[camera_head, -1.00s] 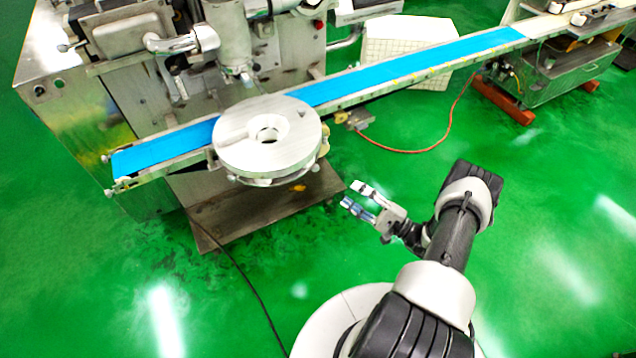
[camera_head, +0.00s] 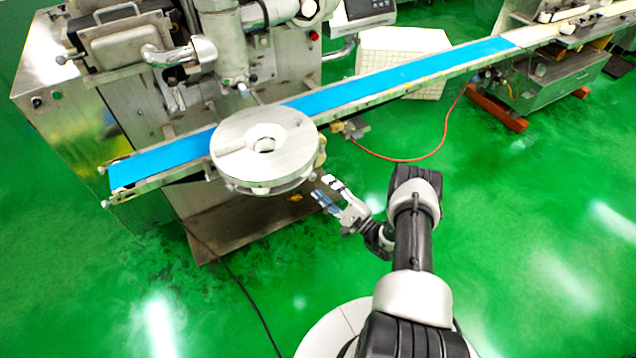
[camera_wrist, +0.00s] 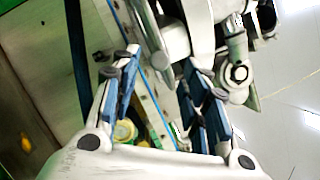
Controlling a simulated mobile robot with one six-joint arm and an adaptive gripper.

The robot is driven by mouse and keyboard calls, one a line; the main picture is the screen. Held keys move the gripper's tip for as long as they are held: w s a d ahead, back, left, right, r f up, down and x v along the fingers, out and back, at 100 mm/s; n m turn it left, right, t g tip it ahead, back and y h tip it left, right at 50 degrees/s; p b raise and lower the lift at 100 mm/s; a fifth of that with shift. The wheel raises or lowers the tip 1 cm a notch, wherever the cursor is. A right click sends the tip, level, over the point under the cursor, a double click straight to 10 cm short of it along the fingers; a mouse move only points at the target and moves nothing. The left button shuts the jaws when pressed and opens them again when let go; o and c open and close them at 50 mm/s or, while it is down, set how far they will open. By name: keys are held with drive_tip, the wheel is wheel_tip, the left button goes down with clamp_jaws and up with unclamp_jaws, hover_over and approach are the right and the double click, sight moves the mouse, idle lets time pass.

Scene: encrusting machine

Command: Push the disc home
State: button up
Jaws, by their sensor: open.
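A round grey metal disc (camera_head: 285,160) with a hole in its middle lies flat at the front of the machine, beside the blue belt. A gap and a second rim show beneath its edge. My gripper (camera_head: 326,188) is open and empty, just right of and nearer than the disc's right edge. I see no clear contact between them. In the wrist view the open blue-padded fingers (camera_wrist: 162,75) point toward machine parts and the belt's edge. I cannot clearly pick out the disc in that view.
The blue conveyor belt (camera_head: 400,75) runs from the left up to the far right. The metal machine (camera_head: 85,100) stands behind the disc. A white grid-sided box (camera_head: 400,60) and an orange hose (camera_head: 440,140) lie beyond. Green floor is clear at right.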

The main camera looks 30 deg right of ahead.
sight(314, 178)
drive_tip(key=shift+x, duration=1.9)
drive_tip(key=shift+c, duration=0.3)
clamp_jaws()
